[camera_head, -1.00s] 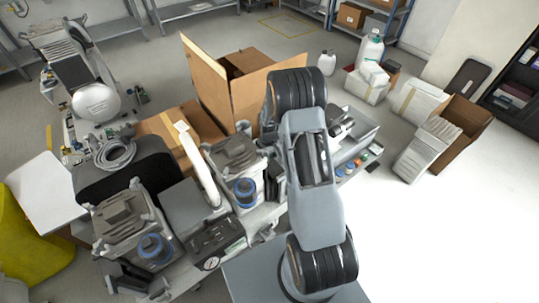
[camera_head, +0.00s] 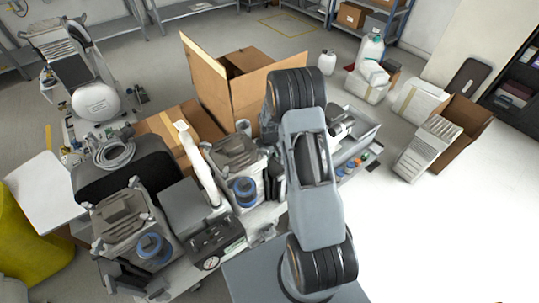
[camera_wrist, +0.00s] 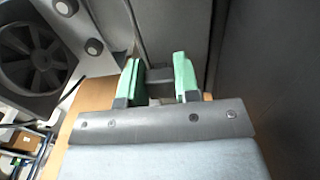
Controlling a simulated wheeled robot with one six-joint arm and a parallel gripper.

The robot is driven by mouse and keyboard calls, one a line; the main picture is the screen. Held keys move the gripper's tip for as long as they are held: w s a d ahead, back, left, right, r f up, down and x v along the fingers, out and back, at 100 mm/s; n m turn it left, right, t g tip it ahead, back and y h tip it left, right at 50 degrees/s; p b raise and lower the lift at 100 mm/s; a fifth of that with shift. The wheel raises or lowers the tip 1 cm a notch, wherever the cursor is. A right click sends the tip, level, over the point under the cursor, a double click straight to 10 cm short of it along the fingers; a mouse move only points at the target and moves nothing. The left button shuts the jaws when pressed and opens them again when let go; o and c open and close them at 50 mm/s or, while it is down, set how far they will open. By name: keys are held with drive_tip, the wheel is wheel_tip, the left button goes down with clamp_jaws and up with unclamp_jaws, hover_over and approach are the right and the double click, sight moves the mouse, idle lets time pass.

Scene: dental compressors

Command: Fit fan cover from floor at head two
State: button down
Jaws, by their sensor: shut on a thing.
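My gripper (camera_wrist: 159,80) shows in the wrist view with two green fingers. They are shut on a narrow dark grey piece (camera_wrist: 160,75), which seems to be part of the fan cover; the rest of it cannot be told from the dark surfaces behind. At the left of the wrist view is a black fan (camera_wrist: 30,58) in a grey housing with round feet. In the head view one compressor head (camera_head: 125,222) stands front left, and another (camera_head: 236,157) stands further back, beside my arm. My gripper is hidden behind my arm there.
A large open cardboard box (camera_head: 215,90) stands behind the heads. A grey tray (camera_head: 355,135) is right of my arm. White floor lies open at the right.

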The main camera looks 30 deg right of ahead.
drive_tip(key=shift+c, duration=1.4)
unclamp_jaws()
drive_tip(key=shift+r, duration=0.15)
drive_tip(key=shift+r+p, duration=2.4)
drive_tip(key=shift+r, duration=1)
